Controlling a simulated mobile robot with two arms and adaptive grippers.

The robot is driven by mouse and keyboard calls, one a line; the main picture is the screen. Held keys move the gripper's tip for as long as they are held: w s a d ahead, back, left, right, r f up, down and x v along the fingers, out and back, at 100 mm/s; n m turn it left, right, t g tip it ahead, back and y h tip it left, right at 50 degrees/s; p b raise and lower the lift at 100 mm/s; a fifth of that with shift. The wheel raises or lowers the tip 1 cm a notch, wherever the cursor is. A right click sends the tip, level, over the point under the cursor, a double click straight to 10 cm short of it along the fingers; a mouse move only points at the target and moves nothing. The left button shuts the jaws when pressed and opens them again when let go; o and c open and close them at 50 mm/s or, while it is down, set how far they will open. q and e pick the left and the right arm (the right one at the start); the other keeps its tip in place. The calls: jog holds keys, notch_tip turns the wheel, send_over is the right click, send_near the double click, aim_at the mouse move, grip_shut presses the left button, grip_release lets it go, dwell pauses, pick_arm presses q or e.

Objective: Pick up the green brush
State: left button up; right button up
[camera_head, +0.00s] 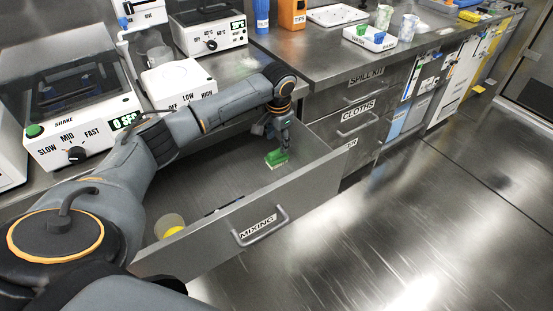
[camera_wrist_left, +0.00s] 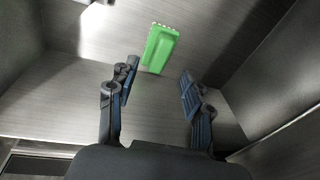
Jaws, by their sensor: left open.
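The green brush (camera_head: 277,156) has pale bristles and sits inside the open drawer labelled MIXING (camera_head: 244,232), toward its far right part. My left gripper (camera_head: 279,130) hangs over the drawer just above the brush. In the left wrist view the brush (camera_wrist_left: 160,48) lies beyond the fingertips, roughly between their lines. The left gripper (camera_wrist_left: 158,80) is open there, with nothing between its fingers. My right gripper is not in view.
A yellow-filled clear container (camera_head: 170,227) is in the drawer's near left part. The drawer walls stand close around the left gripper. Shaker (camera_head: 75,110) and other devices stand on the counter behind. Closed drawers (camera_head: 356,115) are to the right.

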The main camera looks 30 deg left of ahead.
aim_at(277, 152)
pick_arm(q)
jog(key=f, duration=0.3)
jog(key=f+b, duration=0.1)
jog(key=f, duration=0.1)
jog(key=shift+w+a, duration=0.25)
jog(key=shift+w, duration=0.05)
jog(key=shift+f, duration=0.15)
grip_shut()
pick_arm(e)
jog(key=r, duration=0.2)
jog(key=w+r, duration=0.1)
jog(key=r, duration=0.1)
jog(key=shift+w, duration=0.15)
